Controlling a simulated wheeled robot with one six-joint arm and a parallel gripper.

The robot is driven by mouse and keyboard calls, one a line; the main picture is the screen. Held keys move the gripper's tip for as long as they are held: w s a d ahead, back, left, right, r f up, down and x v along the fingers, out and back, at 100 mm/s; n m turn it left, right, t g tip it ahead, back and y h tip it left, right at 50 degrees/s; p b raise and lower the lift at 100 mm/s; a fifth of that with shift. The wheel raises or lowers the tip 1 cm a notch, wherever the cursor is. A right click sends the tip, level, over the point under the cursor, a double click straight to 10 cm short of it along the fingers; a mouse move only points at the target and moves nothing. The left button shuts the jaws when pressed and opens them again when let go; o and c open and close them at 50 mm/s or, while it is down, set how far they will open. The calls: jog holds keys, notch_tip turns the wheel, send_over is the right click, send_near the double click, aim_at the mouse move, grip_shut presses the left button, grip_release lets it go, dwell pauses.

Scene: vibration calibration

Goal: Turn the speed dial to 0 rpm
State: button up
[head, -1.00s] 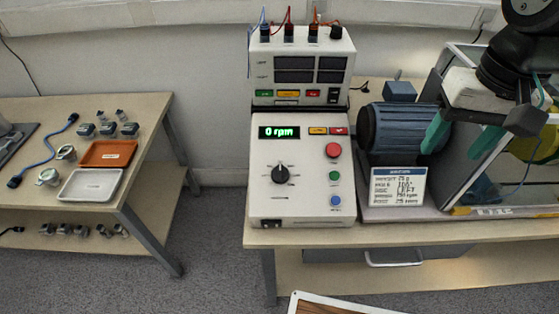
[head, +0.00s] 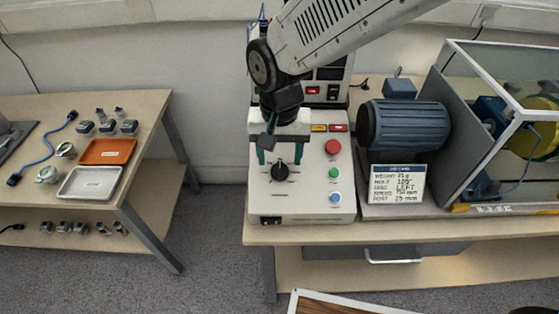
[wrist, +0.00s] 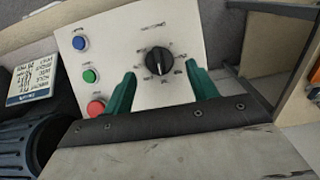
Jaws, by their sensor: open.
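The black speed dial (head: 280,172) sits on the sloped front of the white control box (head: 300,208). In the wrist view the dial (wrist: 158,61) lies just beyond and between the green fingertips, with its white pointer line roughly along the picture's vertical. My gripper (head: 281,153) hangs in front of the box, above the dial. In the wrist view my gripper (wrist: 162,82) is open, one finger to each side of the dial. Nothing is held, and I cannot tell whether a finger touches the dial. The speed display is hidden behind my gripper and arm.
A red button (head: 333,147), a green button (head: 334,173) and a blue button (head: 335,198) line the box's right side. A blue motor (head: 405,125) and a small sign (head: 398,184) stand to the right. A side table (head: 150,120) with trays stands left, across a floor gap.

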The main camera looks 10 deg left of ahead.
aim_at(280, 171)
jog(key=shift+f, duration=1.35)
jog(key=c, duration=1)
jog(key=shift+n, duration=0.3)
